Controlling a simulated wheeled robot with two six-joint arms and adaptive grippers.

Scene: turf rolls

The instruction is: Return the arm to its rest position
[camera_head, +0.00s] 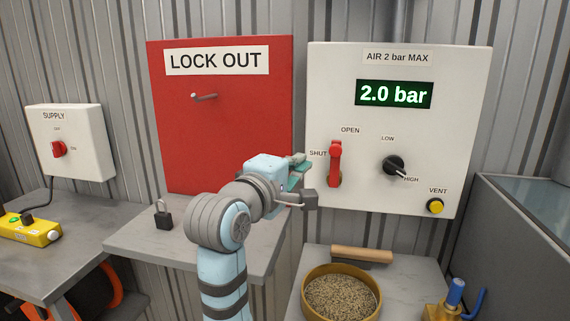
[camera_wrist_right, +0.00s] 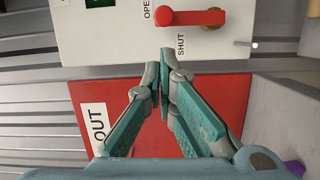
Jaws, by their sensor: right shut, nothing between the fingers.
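My right arm reaches up through the middle of the head view. Its gripper (camera_head: 297,166) is in front of the gap between the red lock-out board (camera_head: 215,130) and the white air panel (camera_head: 450,120), left of the red valve lever (camera_head: 336,160). In the wrist view the teal fingers (camera_wrist_right: 161,92) are shut, tips together, with nothing between them. The red lever (camera_wrist_right: 190,17) is past the fingertips, apart from them. In the head view it stands upright, with OPEN above it and SHUT to its left. My left gripper is in neither view.
A dark padlock (camera_head: 163,217) stands on the grey shelf (camera_head: 130,243). The panel display (camera_head: 394,94) reads 2.0 bar. A bowl of grain (camera_head: 341,294) and a wooden-handled tool (camera_head: 362,255) sit at lower right. A supply box (camera_head: 88,150) hangs at left.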

